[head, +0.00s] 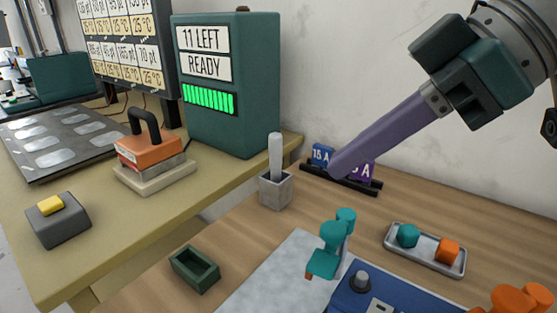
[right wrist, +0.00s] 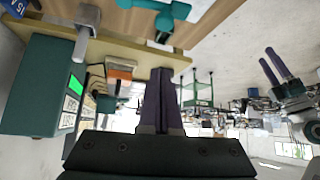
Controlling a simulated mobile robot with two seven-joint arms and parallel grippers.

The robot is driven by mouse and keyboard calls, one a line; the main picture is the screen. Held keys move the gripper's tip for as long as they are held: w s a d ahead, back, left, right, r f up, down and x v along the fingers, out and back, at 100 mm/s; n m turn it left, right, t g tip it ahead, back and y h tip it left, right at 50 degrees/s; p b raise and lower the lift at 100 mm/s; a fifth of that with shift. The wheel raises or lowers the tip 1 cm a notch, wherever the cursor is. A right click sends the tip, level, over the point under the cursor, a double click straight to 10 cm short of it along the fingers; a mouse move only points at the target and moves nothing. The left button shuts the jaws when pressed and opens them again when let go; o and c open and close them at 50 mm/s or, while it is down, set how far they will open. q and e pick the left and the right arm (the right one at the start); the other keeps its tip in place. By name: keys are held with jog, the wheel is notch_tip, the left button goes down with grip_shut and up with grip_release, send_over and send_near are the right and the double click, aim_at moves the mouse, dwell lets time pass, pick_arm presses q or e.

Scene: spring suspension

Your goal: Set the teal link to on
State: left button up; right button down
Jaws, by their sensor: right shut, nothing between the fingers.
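A teal link-like part (head: 325,262) with rounded knobs stands at the left edge of a blue unit (head: 350,296), at the bottom of the head view. A teal part also shows at the top of the right wrist view (right wrist: 165,14). Whether it is on or off I cannot tell. My right gripper (head: 336,170) reaches in from the upper right, its purple fingers shut and empty, above and apart from the teal part. Its fingers also show in the right wrist view (right wrist: 160,75). My left gripper (right wrist: 268,54) shows there at the right, its two fingers apart.
A grey tray (head: 440,264) holds a teal cap (head: 408,235) and an orange cap (head: 447,250). Orange parts (head: 523,299) stand at the lower right. A grey cup (head: 276,190) with a pale handle, a green box (head: 194,268) and label stands (head: 364,188) are nearby. A teal cabinet (head: 255,80) rises behind.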

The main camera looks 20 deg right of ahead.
aim_at(324, 226)
jog(key=shift+w+a+f, duration=0.2)
jog(key=shift+a+f, duration=0.1)
jog(key=shift+f, duration=0.9)
jog(key=shift+w+a+f, duration=0.2)
jog(key=shift+a+f, duration=0.05)
jog(key=shift+f, duration=1)
jog(key=shift+w+a+f, duration=0.2)
jog(key=shift+a+f, duration=0.1)
jog(key=shift+f, duration=0.9)
